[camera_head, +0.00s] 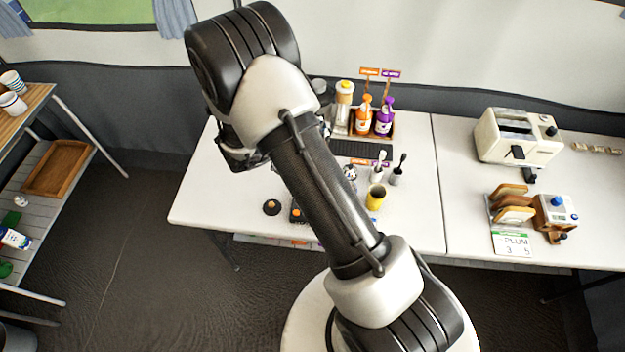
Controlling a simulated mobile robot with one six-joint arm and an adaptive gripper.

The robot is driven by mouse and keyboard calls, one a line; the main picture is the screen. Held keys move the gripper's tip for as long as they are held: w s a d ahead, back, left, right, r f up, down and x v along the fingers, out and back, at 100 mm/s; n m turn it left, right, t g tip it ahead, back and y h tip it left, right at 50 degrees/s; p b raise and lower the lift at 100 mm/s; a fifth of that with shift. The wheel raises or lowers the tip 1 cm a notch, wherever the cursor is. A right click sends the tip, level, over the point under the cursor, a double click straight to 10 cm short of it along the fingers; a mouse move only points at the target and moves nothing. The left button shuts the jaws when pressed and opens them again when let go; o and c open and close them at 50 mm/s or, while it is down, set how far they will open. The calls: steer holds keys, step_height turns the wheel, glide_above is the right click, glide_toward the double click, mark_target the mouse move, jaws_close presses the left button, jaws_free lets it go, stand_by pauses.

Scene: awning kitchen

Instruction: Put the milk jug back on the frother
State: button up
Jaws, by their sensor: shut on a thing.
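My gripper is not visible; my own arm crosses the middle of the picture and hides that area. Only dark parts of my arm's far end show at the left of the elbow, over the white table (210,190). I cannot make out the milk jug. A small dark base with an orange mark (297,213) stands near the table's front edge, partly behind my arm; it may be the frother, but I cannot tell. A small shiny metal thing (350,172) shows just right of my arm, too small to identify.
A yellow cup (376,197), grey cups with utensils (396,176) and a dark round thing (271,207) stand on the table. Orange (363,117) and purple (384,118) bottles stand behind. A toaster (518,138) is right. The table's left end is clear.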

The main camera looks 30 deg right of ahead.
steer(key=shift+m, duration=0.3)
steer(key=f+b, duration=0.1)
steer(key=f, duration=0.4)
steer(key=d+f+b, duration=0.1)
steer(key=f, duration=0.4)
steer(key=f+b, duration=0.2)
steer(key=f, duration=0.3)
steer(key=shift+d+f, duration=0.25)
steer(key=shift+f, duration=0.05)
steer(key=shift+f+b, duration=0.7)
steer(key=shift+f, duration=1.65)
steer(key=shift+f, duration=0.15)
steer(key=o, duration=1.5)
